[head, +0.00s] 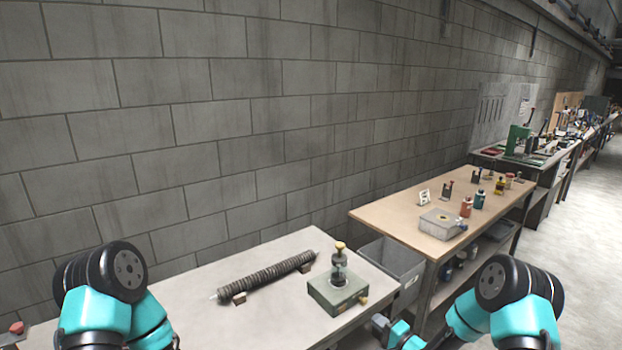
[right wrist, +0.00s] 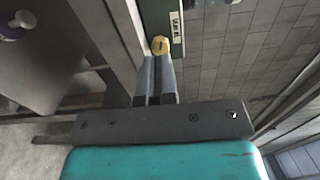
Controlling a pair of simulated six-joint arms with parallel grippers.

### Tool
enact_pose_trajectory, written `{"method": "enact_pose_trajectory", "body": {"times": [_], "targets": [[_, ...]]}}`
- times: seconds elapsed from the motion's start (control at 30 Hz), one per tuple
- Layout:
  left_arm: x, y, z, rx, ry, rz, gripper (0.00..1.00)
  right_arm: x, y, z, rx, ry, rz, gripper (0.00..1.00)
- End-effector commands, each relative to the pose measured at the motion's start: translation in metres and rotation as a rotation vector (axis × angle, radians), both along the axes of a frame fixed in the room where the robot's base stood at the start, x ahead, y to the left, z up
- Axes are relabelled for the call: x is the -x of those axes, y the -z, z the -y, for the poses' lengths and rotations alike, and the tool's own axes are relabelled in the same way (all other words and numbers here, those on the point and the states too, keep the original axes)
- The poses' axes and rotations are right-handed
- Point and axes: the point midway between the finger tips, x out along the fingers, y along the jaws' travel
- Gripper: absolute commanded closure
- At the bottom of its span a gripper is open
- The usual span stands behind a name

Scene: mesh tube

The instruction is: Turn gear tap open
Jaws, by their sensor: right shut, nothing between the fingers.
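A green-grey box (head: 338,295) stands near the right end of the pale table. A small brass knob (head: 363,300) sticks out of its right side, likely the gear tap. A glass vessel (head: 339,268) with a brass top (head: 340,246) rises from the box. My right gripper (head: 380,323) is just right of and below the side knob. In the right wrist view, its fingers (right wrist: 157,64) are shut and empty, with their tips right at the brass knob (right wrist: 159,45). I cannot tell whether they touch it. My left gripper is out of view; only its arm shows.
A dark ribbed tube (head: 265,276) lies on small blocks on the pale table (head: 290,327), left of the box. A grey bin (head: 395,262) stands between this table and a wooden bench (head: 400,214) with bottles. A block wall runs behind.

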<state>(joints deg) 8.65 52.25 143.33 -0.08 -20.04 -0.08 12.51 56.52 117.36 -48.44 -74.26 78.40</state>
Motion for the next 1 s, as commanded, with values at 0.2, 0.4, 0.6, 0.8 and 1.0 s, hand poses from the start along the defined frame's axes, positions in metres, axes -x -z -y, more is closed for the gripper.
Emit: {"method": "enact_pose_trajectory", "body": {"times": [0.2,0.4,0.6,0.8,1.0], "targets": [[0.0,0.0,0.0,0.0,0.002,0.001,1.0,-0.001,0.0,-0.001,0.001,0.0,0.0,1.0],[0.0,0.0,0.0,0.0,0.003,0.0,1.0,-0.01,0.001,-0.009,0.003,-0.001,-0.001,1.0],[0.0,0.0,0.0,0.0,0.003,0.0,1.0,-0.028,0.0,-0.021,0.003,-0.001,0.001,1.0],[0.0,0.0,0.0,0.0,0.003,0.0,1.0,-0.045,0.001,-0.035,0.003,-0.001,0.0,1.0],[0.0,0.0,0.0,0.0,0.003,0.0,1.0,-0.055,0.0,-0.041,0.003,0.0,0.0,1.0]]}}
